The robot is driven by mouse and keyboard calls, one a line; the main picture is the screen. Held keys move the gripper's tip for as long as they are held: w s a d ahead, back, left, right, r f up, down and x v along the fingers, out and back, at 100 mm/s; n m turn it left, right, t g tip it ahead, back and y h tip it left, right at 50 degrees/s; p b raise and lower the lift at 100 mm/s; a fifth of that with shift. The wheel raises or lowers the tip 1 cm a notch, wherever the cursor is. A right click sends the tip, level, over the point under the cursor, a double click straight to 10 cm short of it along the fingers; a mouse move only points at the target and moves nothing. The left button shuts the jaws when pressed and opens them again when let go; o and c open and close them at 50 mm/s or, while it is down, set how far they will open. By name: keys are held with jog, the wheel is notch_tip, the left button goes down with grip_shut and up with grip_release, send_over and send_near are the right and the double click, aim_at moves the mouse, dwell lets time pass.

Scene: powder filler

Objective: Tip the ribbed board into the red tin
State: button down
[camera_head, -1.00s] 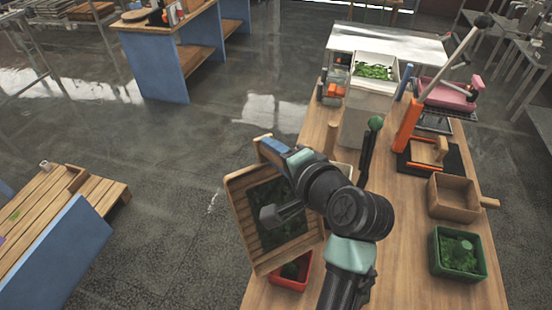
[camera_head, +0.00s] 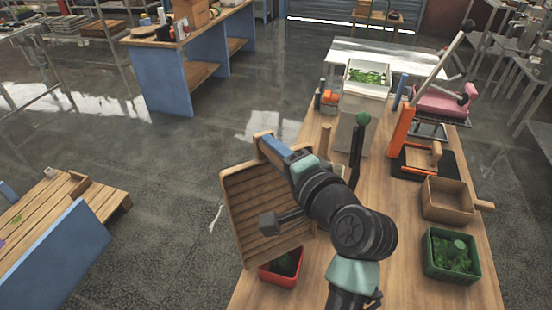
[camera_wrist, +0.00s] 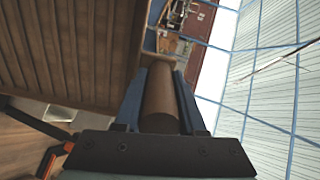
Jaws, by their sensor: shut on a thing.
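The ribbed board (camera_head: 248,195) is a wooden tray with grooves and a raised rim, steeply tilted above the red tin. Its visible face is bare. My gripper (camera_head: 276,150) is shut on the board's handle at its upper edge. In the wrist view, my gripper (camera_wrist: 160,95) has its blue fingers on either side of the round brown handle (camera_wrist: 159,103), with the ribbed board (camera_wrist: 60,50) at the upper left. The red tin (camera_head: 279,279) stands on the table under the board's lower edge, partly hidden by it. Dark green leafy bits (camera_head: 287,262) show inside the tin.
A green tin (camera_head: 452,273) with green contents and an empty wooden box (camera_head: 447,201) stand on the right of the wooden table (camera_head: 400,285). A pale bin (camera_head: 352,122) with leaves and an orange lever press (camera_head: 403,130) stand farther back. Floor lies open left of the table.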

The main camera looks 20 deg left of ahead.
jog(key=shift+w+a+r+p, duration=0.1)
jog(key=shift+r+p, duration=0.25)
jog(key=shift+r, duration=0.05)
notch_tip(320, 180, up, 8)
jog(key=p, duration=0.7)
jog(key=shift+f, duration=0.4)
